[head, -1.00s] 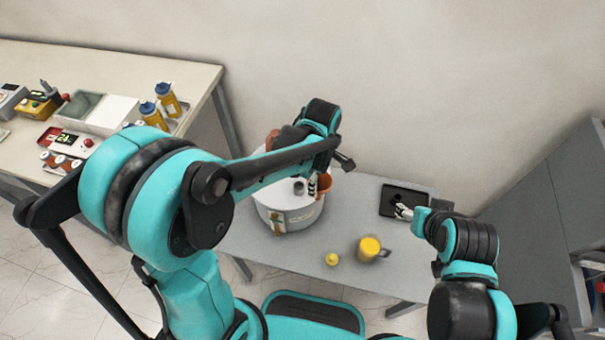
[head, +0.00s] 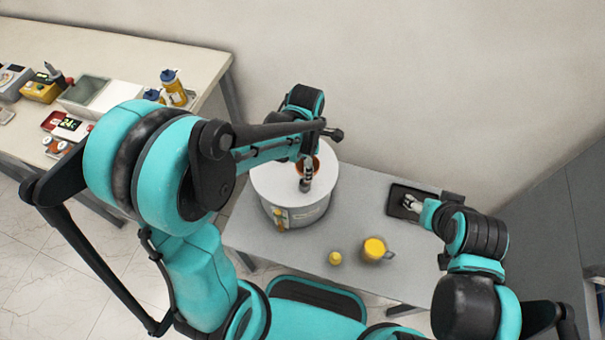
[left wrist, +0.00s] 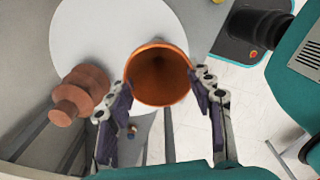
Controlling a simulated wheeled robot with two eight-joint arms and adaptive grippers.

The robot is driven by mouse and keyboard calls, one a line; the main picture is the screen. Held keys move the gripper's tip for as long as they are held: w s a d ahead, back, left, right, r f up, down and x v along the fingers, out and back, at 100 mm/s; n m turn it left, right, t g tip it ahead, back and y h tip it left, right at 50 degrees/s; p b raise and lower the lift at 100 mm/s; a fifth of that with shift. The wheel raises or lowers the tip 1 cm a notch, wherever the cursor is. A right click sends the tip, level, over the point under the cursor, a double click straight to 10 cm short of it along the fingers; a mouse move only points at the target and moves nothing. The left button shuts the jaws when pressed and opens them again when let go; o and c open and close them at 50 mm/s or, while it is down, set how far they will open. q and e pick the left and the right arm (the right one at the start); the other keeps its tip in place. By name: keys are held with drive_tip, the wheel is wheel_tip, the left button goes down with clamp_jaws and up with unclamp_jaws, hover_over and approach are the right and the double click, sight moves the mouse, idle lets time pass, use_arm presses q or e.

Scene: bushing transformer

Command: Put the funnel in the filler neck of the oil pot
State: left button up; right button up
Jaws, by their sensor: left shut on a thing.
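The oil pot is a white round drum (head: 322,205) on the grey table; its pale lid also shows in the left wrist view (left wrist: 85,30). My left gripper (head: 306,182) is above the lid, shut on the copper-orange funnel (head: 316,167). In the left wrist view the funnel (left wrist: 158,72) sits between the two fingers, its wide mouth towards the camera. A stepped copper-coloured bushing (left wrist: 80,95) stands left of it. I cannot make out the filler neck, which seems hidden by funnel or gripper. My right gripper (head: 412,203) is over a black tray; its finger gap is unclear.
A yellow mug (head: 374,249) and a small yellow piece (head: 335,258) stand in front of the pot. The black tray (head: 400,190) lies at the table's right. A side bench (head: 120,50) at left holds bottles and boxes. The table's front right is mostly clear.

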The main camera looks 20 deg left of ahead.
sight(302, 170)
use_arm(q)
drive_tip(key=shift+a+f, duration=0.45)
wheel_tip(302, 170, down, 4)
drive_tip(key=shift+w+r+b, duration=0.1)
drive_tip(key=shift+b, duration=0.85)
drive_tip(key=shift+r, duration=0.1)
drive_tip(key=shift+f, duration=0.25)
drive_tip(key=o, duration=1)
drive_tip(key=shift+r, duration=0.1)
